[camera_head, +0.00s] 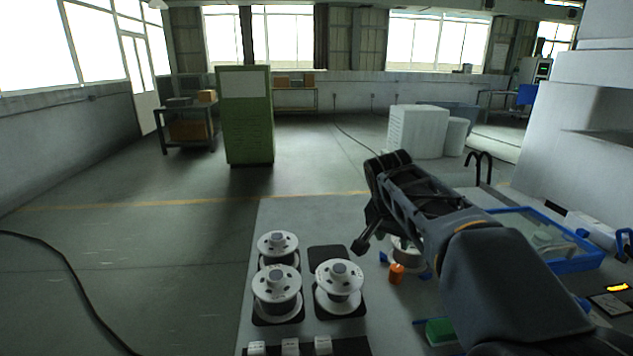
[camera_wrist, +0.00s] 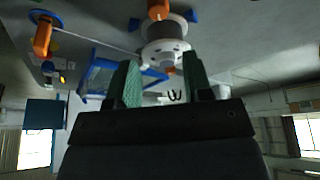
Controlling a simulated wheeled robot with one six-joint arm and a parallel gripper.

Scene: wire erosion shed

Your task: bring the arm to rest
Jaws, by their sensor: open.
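My arm reaches in from the lower right in the head view, over the bench. Its end, my gripper (camera_head: 364,240), points down and to the left, beside the single spots of the spool tray. In the wrist view my gripper (camera_wrist: 160,80) shows two green-padded fingers spread apart with nothing between them. A white-flanged wire spool (camera_wrist: 165,52) with blue and orange parts shows beyond the fingertips. In the head view a spool (camera_head: 405,258) near an orange piece (camera_head: 397,274) is partly hidden behind my arm.
Three white spools, front left (camera_head: 277,291), back left (camera_head: 278,246) and right (camera_head: 339,285), stand on dark pads; one pad (camera_head: 327,256) is bare. A blue-rimmed tray (camera_head: 583,265) lies right of my arm. A green cabinet (camera_head: 247,116) stands on the open floor.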

